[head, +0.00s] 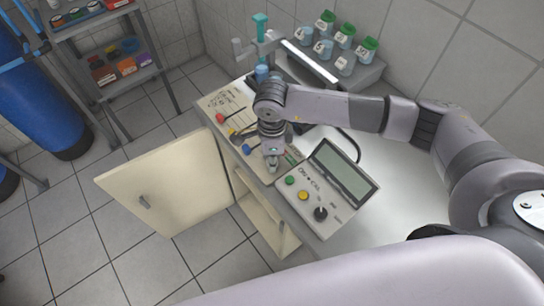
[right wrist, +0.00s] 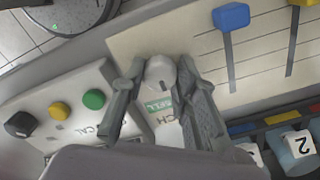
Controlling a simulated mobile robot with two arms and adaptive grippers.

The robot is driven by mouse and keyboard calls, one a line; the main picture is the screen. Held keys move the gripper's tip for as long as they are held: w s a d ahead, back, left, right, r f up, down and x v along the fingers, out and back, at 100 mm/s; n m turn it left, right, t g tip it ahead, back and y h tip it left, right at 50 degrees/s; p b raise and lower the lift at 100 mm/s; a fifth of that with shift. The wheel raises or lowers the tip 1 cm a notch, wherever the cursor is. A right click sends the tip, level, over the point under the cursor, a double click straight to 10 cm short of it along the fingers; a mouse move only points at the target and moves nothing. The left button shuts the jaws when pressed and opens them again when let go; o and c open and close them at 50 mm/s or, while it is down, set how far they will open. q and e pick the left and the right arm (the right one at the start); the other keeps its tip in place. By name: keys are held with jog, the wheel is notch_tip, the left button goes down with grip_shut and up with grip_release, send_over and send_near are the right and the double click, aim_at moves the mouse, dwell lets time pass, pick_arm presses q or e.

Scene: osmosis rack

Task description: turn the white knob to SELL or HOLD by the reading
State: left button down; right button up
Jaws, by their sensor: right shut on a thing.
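The white knob (right wrist: 160,72) sits on the panel between the two fingers of my right gripper (right wrist: 161,66), which is shut on it. A green label reading SELL (right wrist: 158,105) shows beside the knob, between the fingers. Other dark letters there are partly covered by a finger. In the head view my right gripper (head: 272,163) is down at the panel's front edge and hides the knob. The meter (head: 322,190) stands just right of it, with a grey-green screen (head: 344,172); I cannot make out a reading. My left gripper is not in view.
The meter has a green button (right wrist: 94,99), a yellow button (right wrist: 59,111) and a black knob (right wrist: 20,124). A slider with a blue handle (right wrist: 231,16) is close by. A cream cabinet door (head: 165,185) hangs open below. Green-lidded jars (head: 345,62) stand behind.

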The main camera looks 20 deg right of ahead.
jog(key=shift+w+f+n+b, duration=0.1)
jog(key=shift+n+b, duration=0.3)
jog(key=shift+b, duration=0.45)
grip_shut()
jog(key=n+b, duration=0.6)
jog(key=b, duration=0.4)
jog(key=shift+f+n, duration=0.1)
jog(key=shift+n, duration=0.2)
jog(key=shift+r+n+b, duration=0.25)
jog(key=shift+n+b, duration=0.55)
jog(key=shift+b, duration=0.4)
jog(key=o, duration=1.1)
grip_release()
jog(key=shift+r, duration=0.1)
notch_tip(320, 180, up, 12)
jog(key=shift+f, duration=0.1)
